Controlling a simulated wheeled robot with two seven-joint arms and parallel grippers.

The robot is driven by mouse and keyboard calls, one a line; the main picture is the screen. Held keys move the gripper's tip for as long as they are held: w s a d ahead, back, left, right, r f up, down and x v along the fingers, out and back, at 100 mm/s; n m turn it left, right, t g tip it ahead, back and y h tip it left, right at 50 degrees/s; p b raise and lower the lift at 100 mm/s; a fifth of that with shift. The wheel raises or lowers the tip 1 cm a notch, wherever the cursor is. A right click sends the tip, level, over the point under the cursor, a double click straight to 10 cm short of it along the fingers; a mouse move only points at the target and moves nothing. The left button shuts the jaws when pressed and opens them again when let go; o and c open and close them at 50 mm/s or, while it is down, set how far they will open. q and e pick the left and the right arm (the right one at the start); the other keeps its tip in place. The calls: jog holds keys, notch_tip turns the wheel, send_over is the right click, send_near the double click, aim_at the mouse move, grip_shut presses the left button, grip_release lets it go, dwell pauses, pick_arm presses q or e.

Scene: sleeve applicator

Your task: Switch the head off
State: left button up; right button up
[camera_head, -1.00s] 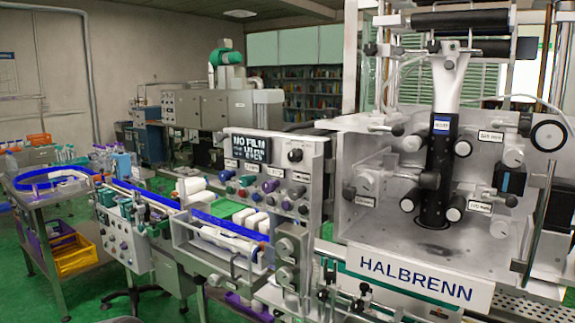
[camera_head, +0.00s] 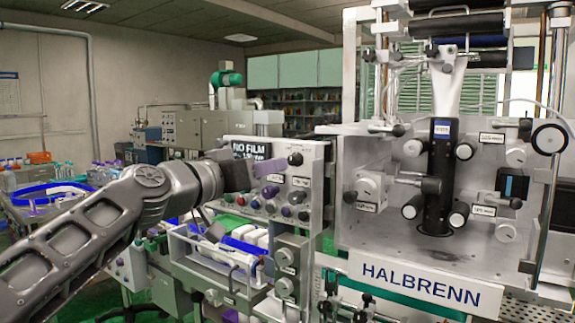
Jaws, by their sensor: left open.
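The sleeve applicator head (camera_head: 440,180) is the large metal housing on the right, with a black vertical mandrel (camera_head: 438,180) and the HALBRENN plate below. Its control panel (camera_head: 318,185) stands to the left. The panel carries a display (camera_head: 250,148) that reads "NO FILM" in its upper line, a black knob (camera_head: 295,158) and several coloured buttons and knobs. My left gripper (camera_head: 246,176) is open in front of the panel's left part, just below the display. It hides some controls there; whether it touches one, I cannot tell. My right gripper is not in view.
A guarded column with rods (camera_head: 545,190) stands at the right edge. A table with a blue-edged ring (camera_head: 50,193) is at the far left.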

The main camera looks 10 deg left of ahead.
aim_at(291, 161)
pick_arm(q)
jog(key=shift+w, duration=0.1)
jog(key=p+x, duration=0.4)
jog(key=x, duration=0.3)
jog(key=shift+w, duration=0.1)
jog(key=shift+w+d, duration=0.1)
jog(key=shift+w, duration=0.15)
jog(key=shift+f, duration=0.1)
jog(key=shift+c, duration=0.6)
grip_shut()
